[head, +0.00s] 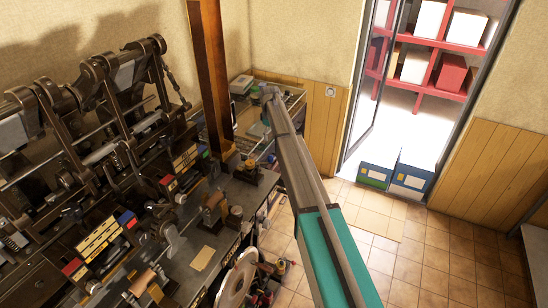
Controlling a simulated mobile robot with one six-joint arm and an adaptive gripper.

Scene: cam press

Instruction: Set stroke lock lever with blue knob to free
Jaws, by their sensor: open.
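The cam press (100,150) fills the left side, with dark metal arms, shafts and rows of small coloured keys. A small blue piece (125,217) sits beside a red one at the end of a pale key row. I cannot tell whether it is the blue knob of the stroke lock lever. No lever setting can be read at this size. My arm (310,190) reaches from the bottom edge up to the middle of the view, to the right of the press. Its far end is small and unclear, and I cannot make out my gripper or its fingers there.
A brown post (211,80) stands behind the bench. A large pale wheel (238,280) is at the bench's front edge. Two boxes (412,173) stand in the open doorway. The tiled floor (450,250) at right is clear.

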